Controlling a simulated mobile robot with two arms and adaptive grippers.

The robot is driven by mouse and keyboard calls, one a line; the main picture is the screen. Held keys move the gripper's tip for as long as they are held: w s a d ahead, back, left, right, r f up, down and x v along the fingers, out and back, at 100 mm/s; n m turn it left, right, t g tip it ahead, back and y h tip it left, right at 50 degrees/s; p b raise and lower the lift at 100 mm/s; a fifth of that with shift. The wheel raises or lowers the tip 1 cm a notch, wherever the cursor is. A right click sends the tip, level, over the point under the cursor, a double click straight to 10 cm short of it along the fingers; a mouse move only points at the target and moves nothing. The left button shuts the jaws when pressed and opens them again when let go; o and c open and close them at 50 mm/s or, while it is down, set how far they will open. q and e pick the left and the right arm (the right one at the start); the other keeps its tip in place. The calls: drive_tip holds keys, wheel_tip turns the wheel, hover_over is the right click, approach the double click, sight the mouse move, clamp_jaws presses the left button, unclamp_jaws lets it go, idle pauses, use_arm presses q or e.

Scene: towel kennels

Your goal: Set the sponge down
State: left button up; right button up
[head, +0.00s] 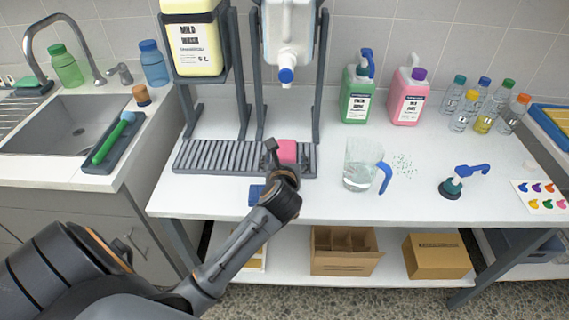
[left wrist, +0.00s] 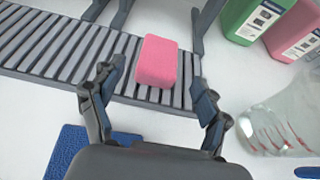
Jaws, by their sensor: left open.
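The pink sponge (head: 287,151) rests on the grey slatted drip rack on the white table; it also shows in the left wrist view (left wrist: 157,61). My left gripper (head: 276,155) is at the rack, just in front of the sponge. In the left wrist view my left gripper (left wrist: 160,88) is open, its fingers spread wide, with the sponge beyond and between the fingertips and no finger seen touching it. The grey slatted rack (left wrist: 60,52) lies under the sponge. My right gripper is not in view.
A clear pitcher (head: 359,166) with a blue handle stands right of the rack. A blue cloth or pad (head: 257,194) lies in front of it. Green (head: 357,92) and pink (head: 408,95) bottles stand behind. Dispenser stands (head: 186,105) rise behind the rack. The table's front middle is clear.

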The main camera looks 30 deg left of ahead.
use_arm(q)
drive_tip(key=shift+v, duration=2.35)
